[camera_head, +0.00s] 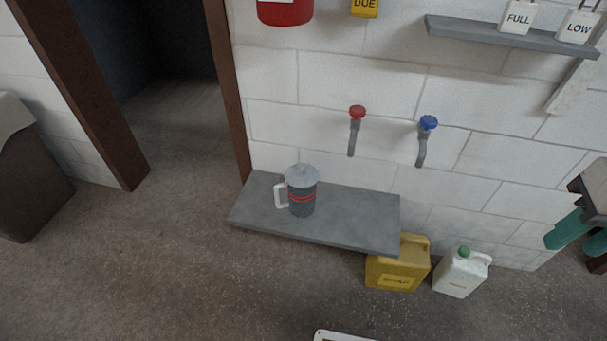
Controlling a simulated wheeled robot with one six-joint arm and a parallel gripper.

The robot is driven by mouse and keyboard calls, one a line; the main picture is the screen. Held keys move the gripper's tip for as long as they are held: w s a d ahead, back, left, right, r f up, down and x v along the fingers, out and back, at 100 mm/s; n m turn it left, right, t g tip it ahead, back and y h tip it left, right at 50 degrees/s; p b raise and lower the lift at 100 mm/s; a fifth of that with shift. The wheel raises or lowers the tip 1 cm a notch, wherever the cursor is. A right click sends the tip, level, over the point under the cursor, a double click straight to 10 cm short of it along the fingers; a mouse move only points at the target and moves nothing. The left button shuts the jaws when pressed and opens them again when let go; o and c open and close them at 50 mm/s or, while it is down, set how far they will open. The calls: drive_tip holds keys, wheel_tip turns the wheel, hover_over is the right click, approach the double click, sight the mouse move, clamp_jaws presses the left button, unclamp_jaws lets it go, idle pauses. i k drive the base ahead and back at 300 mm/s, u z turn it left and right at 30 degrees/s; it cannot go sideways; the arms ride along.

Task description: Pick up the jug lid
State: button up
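The jug lid (302,174) is a pale grey round cap with a small raised middle. It sits on top of the jug (302,200), a dark grey vessel with red bands and a white handle on its left side. The jug stands upright on the left half of the grey bench shelf (357,220). My gripper (569,246) shows at the right edge, partly cut off by the frame. Its two teal fingers look apart with nothing between them, well to the right of the jug and lid.
A red tap (356,128) and a blue tap (425,138) stick out from the wall above the shelf. A yellow can (398,265) and a white can (461,273) stand on the floor at right. A wall shelf (490,36) is above. The bench's right half is clear.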

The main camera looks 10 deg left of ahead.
sight(298, 176)
drive_tip(key=k, duration=0.4)
drive_tip(key=u, duration=1.05)
drive_tip(key=i, duration=1.25)
drive_tip(key=z, duration=0.5)
